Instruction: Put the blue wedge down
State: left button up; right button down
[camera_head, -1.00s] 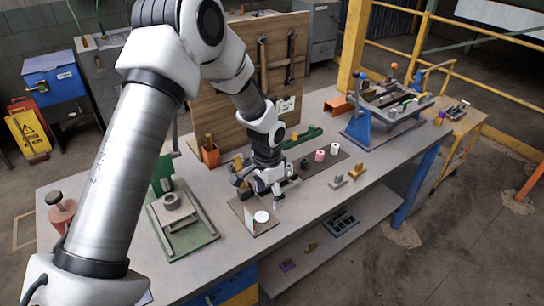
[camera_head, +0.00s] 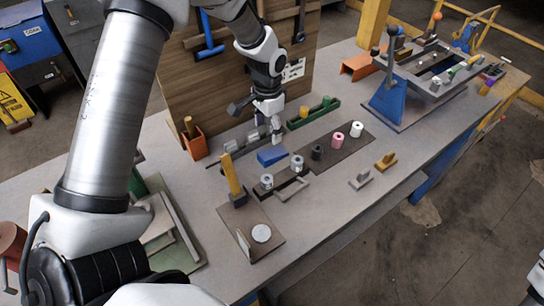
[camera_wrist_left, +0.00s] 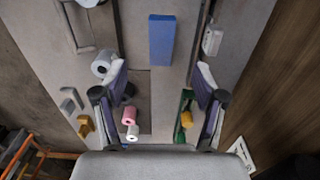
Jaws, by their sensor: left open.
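The blue wedge (camera_head: 271,156) lies on the grey workbench, between the dark strip of spools and a grey rail. In the left wrist view the blue wedge (camera_wrist_left: 161,40) appears as a blue block beyond the fingertips, midway between their lines. My left gripper (camera_head: 273,136) points down just behind the wedge in the head view. In the wrist view the left gripper (camera_wrist_left: 160,80) has its fingers wide apart with nothing between them. I cannot tell its exact height above the bench. My right gripper is not visible.
A dark strip (camera_head: 343,144) carries several spools. A yellow post (camera_head: 231,177) stands by a brown board with a white disc (camera_head: 261,233). A green tray (camera_head: 315,111) and an orange holder (camera_head: 194,143) are near the wooden panel (camera_head: 213,88).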

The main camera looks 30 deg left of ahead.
aim_at(266, 155)
pick_arm(q)
jog(key=f, duration=0.1)
jog(key=f+b, duration=0.1)
jog(key=b, duration=0.1)
jog(key=shift+s+f, duration=0.25)
jog(key=shift+f, duration=0.15)
jog(key=f+p, duration=0.1)
jog(key=f, duration=0.4)
jog(key=f+p, duration=0.1)
jog(key=f, duration=0.1)
jog(key=shift+a+f+p, duration=0.25)
jog(key=shift+f+p, duration=0.05)
jog(key=shift+p, duration=0.05)
jog(key=shift+f, duration=0.1)
grip_shut()
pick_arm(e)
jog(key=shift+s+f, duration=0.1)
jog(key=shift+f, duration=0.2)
